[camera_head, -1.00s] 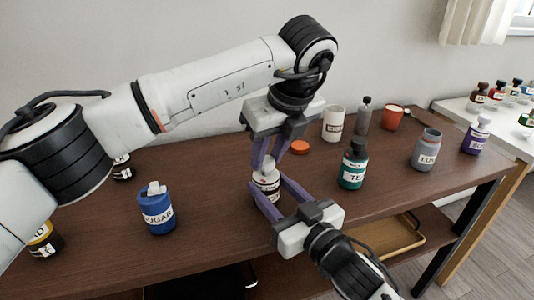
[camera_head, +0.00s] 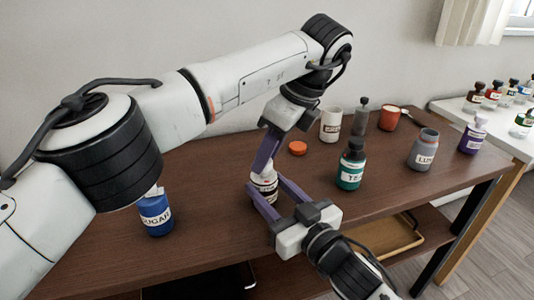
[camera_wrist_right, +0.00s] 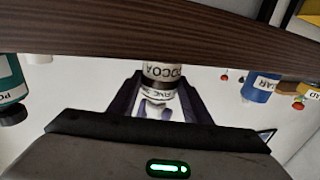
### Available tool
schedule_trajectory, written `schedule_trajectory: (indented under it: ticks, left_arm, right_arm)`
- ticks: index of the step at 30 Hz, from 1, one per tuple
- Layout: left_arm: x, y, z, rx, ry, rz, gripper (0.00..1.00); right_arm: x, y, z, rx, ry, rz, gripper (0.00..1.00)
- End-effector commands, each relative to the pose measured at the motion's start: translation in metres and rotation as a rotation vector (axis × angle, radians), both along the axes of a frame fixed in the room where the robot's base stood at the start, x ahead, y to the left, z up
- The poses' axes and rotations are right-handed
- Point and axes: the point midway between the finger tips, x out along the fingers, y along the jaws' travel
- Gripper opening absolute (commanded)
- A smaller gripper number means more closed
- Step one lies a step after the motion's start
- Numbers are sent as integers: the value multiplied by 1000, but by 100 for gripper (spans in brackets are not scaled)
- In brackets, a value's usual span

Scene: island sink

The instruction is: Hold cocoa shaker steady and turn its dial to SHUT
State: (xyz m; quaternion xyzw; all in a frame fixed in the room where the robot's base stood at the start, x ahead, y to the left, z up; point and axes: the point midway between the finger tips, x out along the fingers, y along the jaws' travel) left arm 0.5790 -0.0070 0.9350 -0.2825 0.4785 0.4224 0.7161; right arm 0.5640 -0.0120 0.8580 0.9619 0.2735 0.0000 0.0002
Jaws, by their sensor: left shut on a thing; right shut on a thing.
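My right gripper (camera_head: 262,187) reaches in from the front right and is shut on the shaker's body, one finger on each side. The dial's marks and setting cannot be read.
A blue sugar jar (camera_head: 156,216) stands to the left, partly behind my left arm. An orange lid (camera_head: 298,148), a green jar (camera_head: 351,168) and a grey jar (camera_head: 423,151) stand to the right. The table between sugar and shaker is clear.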

Motion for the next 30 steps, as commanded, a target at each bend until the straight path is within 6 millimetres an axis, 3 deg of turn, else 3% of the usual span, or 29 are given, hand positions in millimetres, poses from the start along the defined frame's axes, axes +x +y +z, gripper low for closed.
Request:
schedule_trajectory:
  ticks: [9, 10, 13, 23, 26, 30]
  left_arm:
    - [0, 0, 1, 0, 0, 0, 5]
    - [0, 0, 1, 0, 0, 0, 29]
    - [0, 0, 1, 0, 0, -1, 46]
    - [0, 0, 1, -3, 5, -17, 47]
    - [1, 1, 4, -18, 27, -99, 47]
    - [1, 4, 19, -62, 78, -366, 47]
  right_arm:
    - [0, 0, -1, 0, 2, -1, 19]
    - [0, 0, -1, 0, 2, -1, 19]
    - [0, 0, -1, 0, 2, -1, 19]
    - [0, 0, -1, 0, 2, -1, 19]
    - [0, 0, -1, 0, 2, -1, 19]
    - [0, 0, -1, -1, 2, -1, 19]
